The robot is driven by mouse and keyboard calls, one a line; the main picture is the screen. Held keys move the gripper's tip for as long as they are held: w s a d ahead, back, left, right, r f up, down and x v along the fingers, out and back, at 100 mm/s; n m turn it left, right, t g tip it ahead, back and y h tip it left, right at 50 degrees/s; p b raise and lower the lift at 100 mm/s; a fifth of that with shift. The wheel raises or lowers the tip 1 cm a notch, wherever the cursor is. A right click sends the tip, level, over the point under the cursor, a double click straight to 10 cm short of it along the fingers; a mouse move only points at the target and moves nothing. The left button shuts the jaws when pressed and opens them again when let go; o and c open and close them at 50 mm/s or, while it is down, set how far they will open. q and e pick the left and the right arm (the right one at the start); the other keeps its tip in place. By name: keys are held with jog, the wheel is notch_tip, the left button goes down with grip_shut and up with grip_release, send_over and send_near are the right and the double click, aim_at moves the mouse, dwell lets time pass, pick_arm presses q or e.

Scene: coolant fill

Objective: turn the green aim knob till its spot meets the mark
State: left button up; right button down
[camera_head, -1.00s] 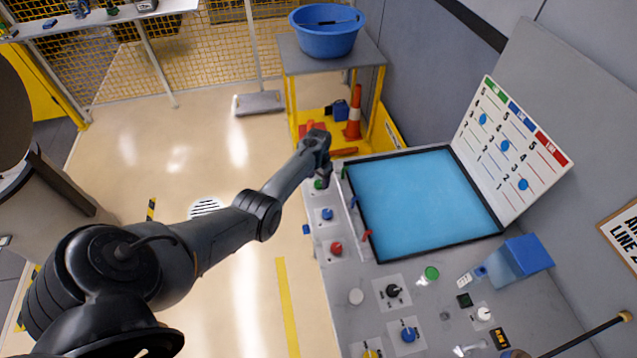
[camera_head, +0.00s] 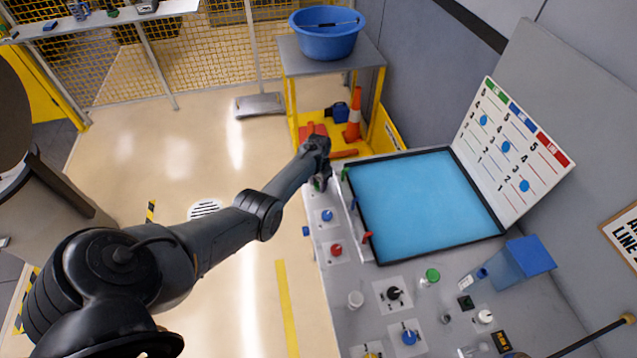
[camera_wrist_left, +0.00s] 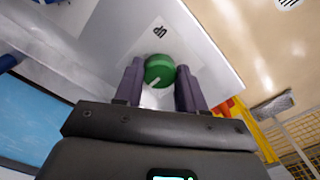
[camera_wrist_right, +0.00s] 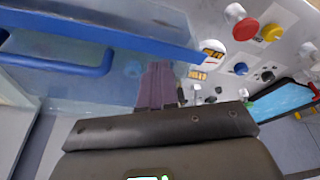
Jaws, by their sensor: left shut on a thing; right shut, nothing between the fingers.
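The green aim knob (camera_wrist_left: 159,70) sits on a pale plate marked "UP" and shows a short white line near its lower edge in the left wrist view. My left gripper (camera_wrist_left: 158,74) is shut on it, one dark finger on each side. In the head view the left gripper (camera_head: 321,182) is at the far left corner of the grey bench and mostly covers the knob. My right gripper (camera_wrist_right: 158,86) is shut and empty in the right wrist view, by a clear blue box; it is not seen in the head view. I cannot make out the spot or its mark.
A blue-surfaced tray (camera_head: 375,255) with a black rim lies right of the knobs. A blue knob (camera_head: 327,215) and a red knob (camera_head: 336,250) stand nearer on the same edge. A white chart board (camera_head: 510,150) leans behind. A blue bar (camera_wrist_right: 100,37) crosses near the right gripper.

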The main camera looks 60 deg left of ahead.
pick_arm(q)
jog(key=shift+n, duration=0.3)
pick_arm(e)
jog(key=shift+d, duration=0.1)
pick_arm(q)
jog(key=n, duration=0.3)
jog(key=shift+p, duration=0.3)
pick_arm(e)
jog(key=shift+r, duration=0.3)
pick_arm(q)
jog(key=n, duration=0.5)
jog(key=o, duration=1.1)
jog(key=shift+c, duration=0.2)
